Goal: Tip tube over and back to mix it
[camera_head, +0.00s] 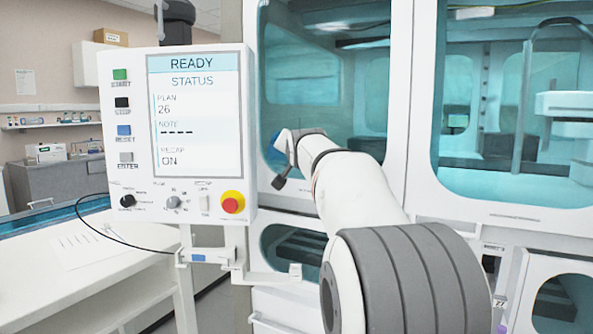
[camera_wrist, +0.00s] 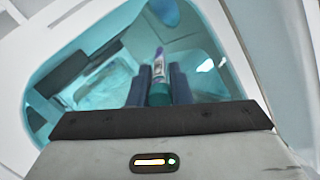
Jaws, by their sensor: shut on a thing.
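The tube (camera_wrist: 158,70) shows in the wrist view, with a pale, partly purple body and a teal end (camera_wrist: 158,93) nearest the camera. My gripper (camera_wrist: 157,85) is shut on it, one dark finger on each side. The tube points away from the wrist camera. Its exact tilt and its contents cannot be told. In the head view my arm reaches toward the machine's windowed front, and the gripper and tube cannot be made out there.
A control panel (camera_head: 197,80) reading READY, with a red stop knob (camera_head: 232,202), stands left of my arm. Windowed cabinet doors (camera_head: 515,110) fill the right. A white bench (camera_head: 80,265) with a hanging black cable is at the lower left.

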